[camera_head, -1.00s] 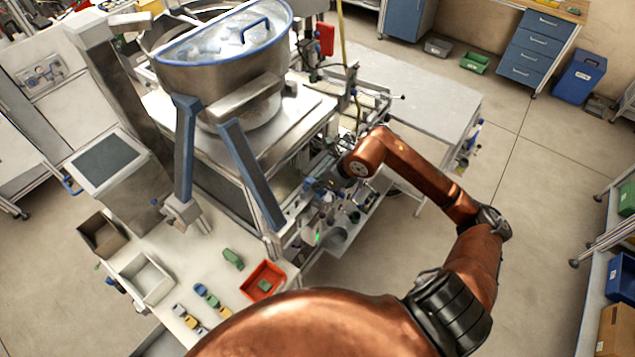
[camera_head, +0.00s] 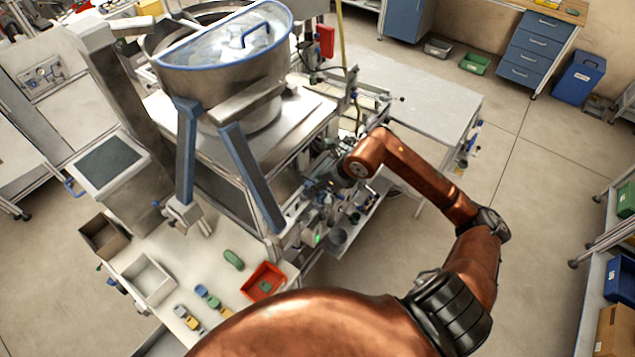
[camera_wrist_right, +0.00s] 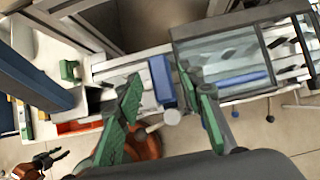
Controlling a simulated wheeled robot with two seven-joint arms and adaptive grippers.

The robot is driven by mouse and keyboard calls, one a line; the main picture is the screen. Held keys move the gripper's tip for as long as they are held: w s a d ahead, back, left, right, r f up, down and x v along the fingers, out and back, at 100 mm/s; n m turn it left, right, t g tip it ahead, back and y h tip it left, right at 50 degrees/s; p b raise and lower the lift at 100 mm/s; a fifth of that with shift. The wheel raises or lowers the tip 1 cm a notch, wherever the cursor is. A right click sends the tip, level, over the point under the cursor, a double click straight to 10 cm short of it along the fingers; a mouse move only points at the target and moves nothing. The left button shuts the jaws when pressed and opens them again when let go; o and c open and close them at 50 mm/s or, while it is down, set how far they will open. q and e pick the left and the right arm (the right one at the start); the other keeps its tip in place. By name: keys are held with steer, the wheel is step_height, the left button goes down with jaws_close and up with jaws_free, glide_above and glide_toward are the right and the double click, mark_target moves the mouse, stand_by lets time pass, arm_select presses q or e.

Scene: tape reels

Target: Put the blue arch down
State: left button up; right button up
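My right gripper (camera_wrist_right: 158,88) has green-padded fingers that stand apart in the right wrist view. A blue block-like piece (camera_wrist_right: 162,80) shows between the fingertips, against a pale grey part; I cannot tell whether it is the blue arch or part of the machine. No finger is clearly closed on it. In the head view my right arm reaches to the machine's right side, where the gripper is small and hard to make out among fittings. A small blue piece (camera_head: 213,302) lies among coloured pieces on the white table (camera_head: 200,255).
A red tray (camera_head: 263,281) and a green piece (camera_head: 233,260) are on the table, with a white bin (camera_head: 148,281) and a brown bin (camera_head: 103,236) at its left. The steel hopper (camera_head: 222,80) on blue-grey legs stands close to my right arm.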

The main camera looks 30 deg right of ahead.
steer(key=b+v, duration=0.3)
steer(key=v, duration=0.9)
steer(key=shift+w+a, duration=0.1)
